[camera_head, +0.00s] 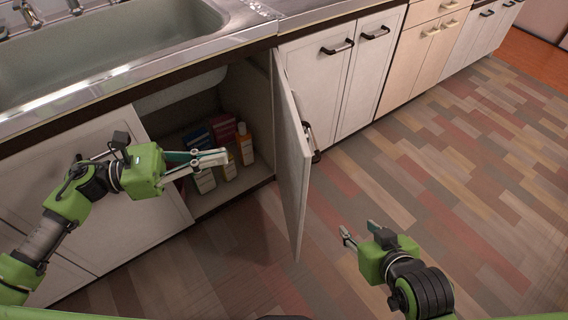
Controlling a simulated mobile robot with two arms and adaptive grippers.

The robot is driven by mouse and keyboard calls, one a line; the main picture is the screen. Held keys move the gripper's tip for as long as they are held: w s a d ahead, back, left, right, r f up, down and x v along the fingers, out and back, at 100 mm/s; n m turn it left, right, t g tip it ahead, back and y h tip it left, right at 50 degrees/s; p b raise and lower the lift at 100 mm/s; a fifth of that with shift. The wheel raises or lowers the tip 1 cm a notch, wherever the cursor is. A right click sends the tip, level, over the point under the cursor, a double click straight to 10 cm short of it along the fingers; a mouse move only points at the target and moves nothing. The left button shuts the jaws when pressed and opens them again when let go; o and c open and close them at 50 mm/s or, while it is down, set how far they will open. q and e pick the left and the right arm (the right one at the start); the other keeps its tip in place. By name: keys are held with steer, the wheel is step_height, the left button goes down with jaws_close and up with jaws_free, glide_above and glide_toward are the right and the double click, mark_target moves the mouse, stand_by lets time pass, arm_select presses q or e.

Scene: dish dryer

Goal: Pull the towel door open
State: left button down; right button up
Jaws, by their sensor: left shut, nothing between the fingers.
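The cabinet door (294,160) under the sink stands swung open, seen nearly edge-on, with its dark handle (312,143) on the right-hand face. No towel shows clearly on it. My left gripper (226,157) is shut and empty in front of the open cabinet, to the left of the door and apart from it. My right gripper (358,229) is open and empty over the floor, right of the door and lower in the picture, not touching anything.
Several bottles and boxes (229,164) stand inside the open cabinet. The sink (100,50) and metal counter edge (140,74) are above. Closed white doors (345,75) continue to the right. The wood-patterned floor (450,190) is clear on the right.

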arm_select(q)
steer(key=m, duration=0.1)
glide_toward(300, 149)
steer(key=shift+g, duration=0.3)
steer(key=d, duration=0.2)
steer(key=w+d, duration=0.1)
steer(key=d, duration=0.1)
steer(key=w+d, duration=0.1)
steer(key=d, duration=0.1)
steer(key=shift+d+f, duration=0.1)
steer(key=shift+d, duration=0.3)
arm_select(e)
steer(key=shift+s+d+g, duration=0.2)
steer(key=shift+s+g, duration=0.2)
steer(key=shift+s, duration=0.45)
